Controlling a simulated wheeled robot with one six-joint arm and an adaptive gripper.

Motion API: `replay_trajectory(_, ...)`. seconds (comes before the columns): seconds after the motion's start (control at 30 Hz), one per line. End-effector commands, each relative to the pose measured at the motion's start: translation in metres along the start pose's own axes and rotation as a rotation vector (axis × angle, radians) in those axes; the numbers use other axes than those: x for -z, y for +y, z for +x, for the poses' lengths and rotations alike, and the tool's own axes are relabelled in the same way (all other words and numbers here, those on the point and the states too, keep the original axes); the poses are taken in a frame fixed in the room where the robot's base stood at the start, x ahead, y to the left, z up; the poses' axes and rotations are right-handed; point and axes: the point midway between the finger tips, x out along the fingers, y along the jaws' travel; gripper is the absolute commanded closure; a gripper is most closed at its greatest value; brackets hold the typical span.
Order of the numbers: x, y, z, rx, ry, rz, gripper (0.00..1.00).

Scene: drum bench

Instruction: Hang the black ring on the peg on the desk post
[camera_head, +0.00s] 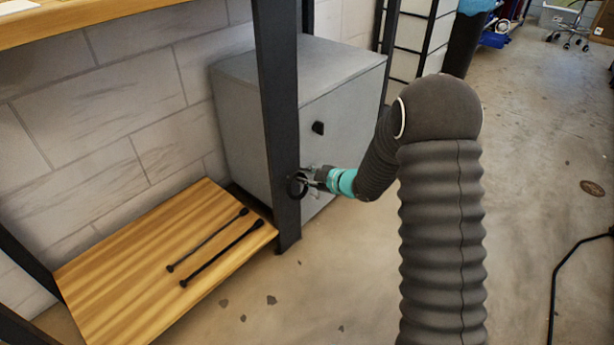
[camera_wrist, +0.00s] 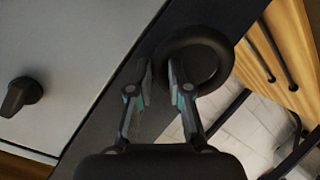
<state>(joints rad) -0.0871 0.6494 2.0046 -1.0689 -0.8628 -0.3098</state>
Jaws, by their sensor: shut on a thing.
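The black ring (camera_head: 292,187) is against or just in front of the dark desk post (camera_head: 276,100), low down near the post's right edge. It also shows large in the wrist view (camera_wrist: 218,55), in front of the dark post band (camera_wrist: 108,118). My gripper (camera_head: 310,178) comes from the right and is shut on the ring's near rim; its two fingers show in the wrist view (camera_wrist: 160,78). I cannot make out the peg, and I cannot tell whether the ring is around it.
A grey cabinet (camera_head: 235,110) with a black knob (camera_head: 317,128) stands behind the post. A low wooden shelf (camera_head: 110,270) with two black rods (camera_head: 222,254) lies to the left. A wooden desktop (camera_head: 60,22) is above.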

Motion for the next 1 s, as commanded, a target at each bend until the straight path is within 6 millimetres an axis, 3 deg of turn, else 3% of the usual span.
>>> replay_trajectory(0.33, 0.003, -0.007, 0.003, 0.015, 0.007, -0.002, 1.0)
replay_trajectory(0.37, 0.003, -0.008, 0.003, 0.015, 0.007, -0.002, 0.74)
replay_trajectory(0.47, 0.004, -0.008, 0.003, 0.016, 0.008, -0.002, 0.52)
replay_trajectory(0.83, 0.004, -0.009, 0.0, 0.019, 0.008, -0.002, 0.52)
replay_trajectory(1.0, 0.003, -0.007, -0.021, 0.014, 0.006, -0.001, 0.52)
